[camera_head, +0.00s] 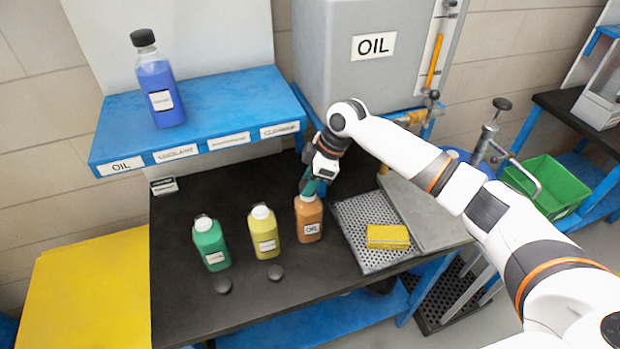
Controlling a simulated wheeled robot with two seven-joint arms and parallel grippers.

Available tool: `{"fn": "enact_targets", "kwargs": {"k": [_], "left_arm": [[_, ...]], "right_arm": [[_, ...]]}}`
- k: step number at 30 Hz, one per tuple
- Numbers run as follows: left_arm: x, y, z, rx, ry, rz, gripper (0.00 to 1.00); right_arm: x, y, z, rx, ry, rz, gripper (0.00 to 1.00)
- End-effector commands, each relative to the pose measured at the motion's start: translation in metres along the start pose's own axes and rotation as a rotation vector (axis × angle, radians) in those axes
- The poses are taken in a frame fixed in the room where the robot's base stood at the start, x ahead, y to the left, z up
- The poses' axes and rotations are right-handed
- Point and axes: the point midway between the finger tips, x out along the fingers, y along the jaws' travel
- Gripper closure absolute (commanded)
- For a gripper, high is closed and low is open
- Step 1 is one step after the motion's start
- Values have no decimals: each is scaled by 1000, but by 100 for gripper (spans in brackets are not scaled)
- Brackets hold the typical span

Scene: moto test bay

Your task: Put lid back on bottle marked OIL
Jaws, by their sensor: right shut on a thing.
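The orange-brown bottle marked OIL (308,222) stands upright on the black bench top, right of a yellow bottle (264,236) and a green bottle (211,245). My right gripper (308,188) points down at its white neck, with its greenish fingers shut just above or at the top. A small thing between the fingers is mostly hidden; by its place it looks to be the lid. I cannot tell whether it touches the neck. My left gripper is not in view.
Two black lids (223,286) (275,272) lie before the green and yellow bottles. A yellow sponge (388,237) sits on a perforated tray (357,218) at right. A blue shelf (215,108) with a capped blue bottle (160,88) overhangs the bench's back. A grey OIL tank (340,75) stands behind.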

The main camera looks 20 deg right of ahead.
Motion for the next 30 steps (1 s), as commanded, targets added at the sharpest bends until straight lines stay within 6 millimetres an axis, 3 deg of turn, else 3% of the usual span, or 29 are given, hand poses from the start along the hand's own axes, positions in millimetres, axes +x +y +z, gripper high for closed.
{"fn": "enact_targets", "kwargs": {"k": [13,14,18,24,28,30], "left_arm": [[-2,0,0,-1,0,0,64],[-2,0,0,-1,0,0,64],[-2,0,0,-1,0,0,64],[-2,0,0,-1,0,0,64],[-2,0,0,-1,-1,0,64],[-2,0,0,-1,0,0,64]], "right_arm": [[0,0,0,0,0,0,84],[0,0,0,0,0,0,62],[0,0,0,1,1,0,39],[0,0,0,1,1,0,38],[0,0,0,1,1,0,19],[0,0,0,1,1,0,16]]}}
